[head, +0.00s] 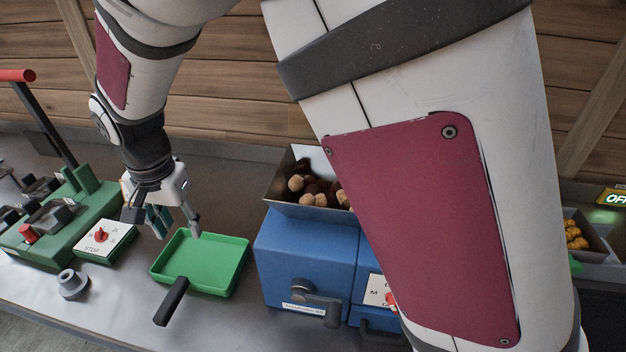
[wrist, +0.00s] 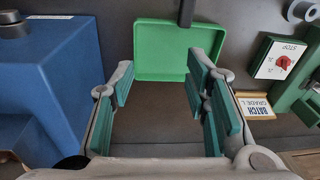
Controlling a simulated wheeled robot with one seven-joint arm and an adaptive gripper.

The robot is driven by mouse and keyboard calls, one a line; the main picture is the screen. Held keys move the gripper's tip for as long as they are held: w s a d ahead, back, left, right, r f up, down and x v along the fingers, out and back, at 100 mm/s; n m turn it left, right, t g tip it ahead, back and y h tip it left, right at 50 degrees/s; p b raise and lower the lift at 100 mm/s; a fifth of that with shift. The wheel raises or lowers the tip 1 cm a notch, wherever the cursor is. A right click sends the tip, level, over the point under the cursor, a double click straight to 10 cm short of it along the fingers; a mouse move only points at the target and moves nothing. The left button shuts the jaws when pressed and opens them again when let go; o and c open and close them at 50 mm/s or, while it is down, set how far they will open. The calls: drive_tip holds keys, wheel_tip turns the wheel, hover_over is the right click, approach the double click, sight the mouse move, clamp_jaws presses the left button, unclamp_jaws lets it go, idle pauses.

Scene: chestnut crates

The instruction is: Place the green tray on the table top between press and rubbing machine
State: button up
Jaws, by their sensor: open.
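The green tray (head: 208,262) lies flat and empty on the grey table top, with its dark handle (head: 172,301) towards the front edge. It stands between the green press (head: 60,225) on the left and the blue rubbing machine (head: 305,255) on the right. My gripper (head: 177,226) is open and empty, pointing down by the tray's back left rim. In the wrist view the tray (wrist: 163,55) shows beyond the open fingers, with nothing between them. The rubbing machine (wrist: 55,80) is at the left there.
A control box (head: 105,240) with a red knob and a small grey ring-shaped part (head: 72,284) stand left of the tray. A "BATCH GRADE" sign (wrist: 257,105) shows in the wrist view. My arm hides much of the right side.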

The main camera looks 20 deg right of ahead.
drive_tip(key=s+d+r+n+t+y, duration=0.1)
drive_tip(key=s+d+r, duration=0.2)
drive_tip(key=d+r, duration=0.45)
drive_tip(key=s+d+r+n+t, duration=0.1)
drive_tip(key=s+d+r, duration=0.3)
drive_tip(key=d, duration=0.6)
drive_tip(key=s+d+r+n+t+h, duration=0.1)
drive_tip(key=s+d+r+n, duration=0.2)
drive_tip(key=s+d, duration=0.7)
drive_tip(key=s, duration=0.3)
drive_tip(key=shift+s+d+r+t, duration=0.15)
drive_tip(key=shift+d+r+t, duration=0.15)
drive_tip(key=shift+d+t, duration=0.1)
drive_tip(key=shift+a, duration=0.2)
